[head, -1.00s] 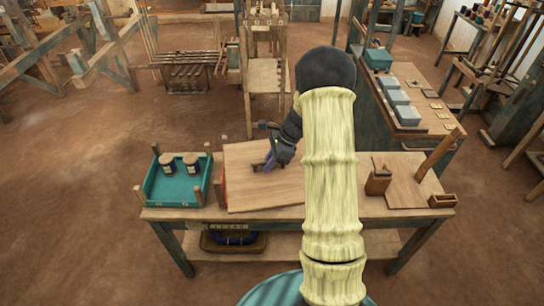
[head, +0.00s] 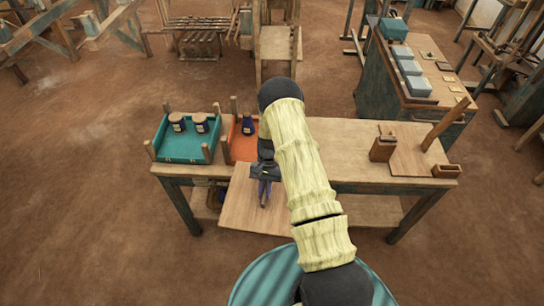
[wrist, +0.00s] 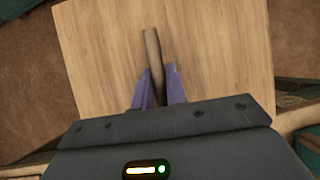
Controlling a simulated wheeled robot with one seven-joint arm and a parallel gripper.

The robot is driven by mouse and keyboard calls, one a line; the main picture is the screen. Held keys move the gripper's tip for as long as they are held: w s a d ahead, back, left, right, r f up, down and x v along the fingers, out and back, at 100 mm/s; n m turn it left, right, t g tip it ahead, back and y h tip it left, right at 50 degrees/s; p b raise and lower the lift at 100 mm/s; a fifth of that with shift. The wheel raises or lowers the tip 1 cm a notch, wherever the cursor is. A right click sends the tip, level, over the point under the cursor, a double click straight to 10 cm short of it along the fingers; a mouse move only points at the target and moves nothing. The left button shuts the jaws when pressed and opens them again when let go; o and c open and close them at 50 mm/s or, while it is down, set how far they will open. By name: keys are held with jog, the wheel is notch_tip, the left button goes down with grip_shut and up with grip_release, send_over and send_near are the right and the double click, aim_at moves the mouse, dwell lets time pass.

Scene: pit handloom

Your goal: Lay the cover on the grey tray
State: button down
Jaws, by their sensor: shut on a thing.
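The cover is a flat pale wooden board (head: 238,206) with a bar handle, seen in the head view at the bench's front edge, overhanging toward me. My gripper (head: 264,192) is shut on the handle (wrist: 153,58) of the board. In the wrist view the board (wrist: 105,55) lies beyond the purple fingers (wrist: 158,88), which pinch the handle's near end. I make out no grey tray on the bench; my arm hides part of the bench top.
On the bench (head: 345,170) stand a teal tray (head: 183,152) with two jars and an orange tray (head: 243,152) with a dark bottle (head: 248,125). A wooden block (head: 383,148) and a board with a post stand right. A side table holds several grey boxes (head: 417,87).

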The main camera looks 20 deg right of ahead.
jog(key=s+a+f+n+h+b, duration=0.1)
jog(key=s+f+n+h+b, duration=0.2)
jog(key=f, duration=1.3)
jog(key=n+b, duration=0.2)
jog(key=b, duration=0.3)
jog(key=shift+s+a+n+g, duration=0.2)
jog(key=shift+a+n+g, duration=0.2)
